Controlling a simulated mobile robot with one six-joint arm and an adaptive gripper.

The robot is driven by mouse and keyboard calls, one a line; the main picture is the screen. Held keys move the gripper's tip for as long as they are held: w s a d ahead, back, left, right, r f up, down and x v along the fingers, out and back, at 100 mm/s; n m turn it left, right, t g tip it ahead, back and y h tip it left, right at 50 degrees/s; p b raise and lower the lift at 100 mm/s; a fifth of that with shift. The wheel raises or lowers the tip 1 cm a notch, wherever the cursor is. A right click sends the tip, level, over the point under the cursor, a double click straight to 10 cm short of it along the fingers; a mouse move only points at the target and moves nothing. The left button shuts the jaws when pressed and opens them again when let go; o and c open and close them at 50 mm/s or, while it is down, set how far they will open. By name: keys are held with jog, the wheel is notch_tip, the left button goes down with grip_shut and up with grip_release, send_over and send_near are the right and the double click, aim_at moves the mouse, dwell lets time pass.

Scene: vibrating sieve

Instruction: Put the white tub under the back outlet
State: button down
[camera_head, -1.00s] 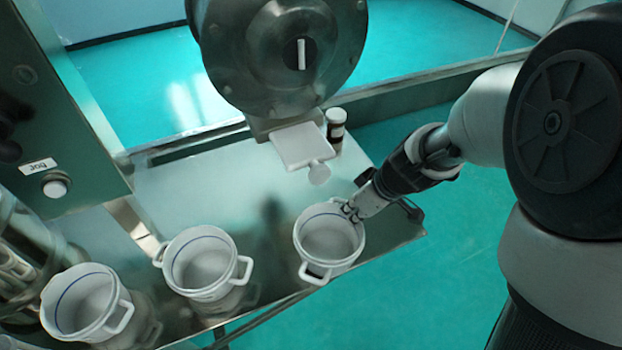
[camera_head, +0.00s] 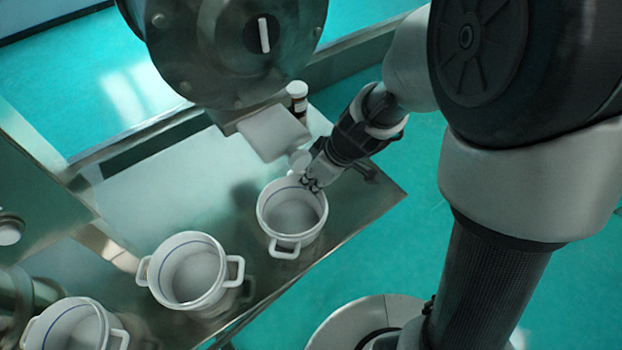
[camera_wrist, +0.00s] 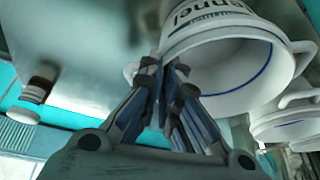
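The white tub (camera_head: 285,240), round with a blue line inside, is the rightmost of three alike tubs in the head view. My gripper (camera_head: 310,184) is at its far rim, on the handle side. In the wrist view my gripper (camera_wrist: 165,72) has its fingers close together at the handle, which they largely cover; the tub (camera_wrist: 235,75) shows beyond with printed lettering. The white outlet spout (camera_head: 272,132) sticks out below the steel drum, just behind and above the tub. The tub is in front of the spout, not beneath it. I cannot tell whether it touches the table.
Two similar white tubs stand to the left, one in the middle (camera_head: 190,273) and one at the lower left (camera_head: 70,328). A brown bottle with a white cap (camera_head: 298,98) stands beside the spout. The steel table (camera_head: 170,190) is bare at back left.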

jog(key=c, duration=1.8)
grip_release()
jog(key=shift+d, duration=0.1)
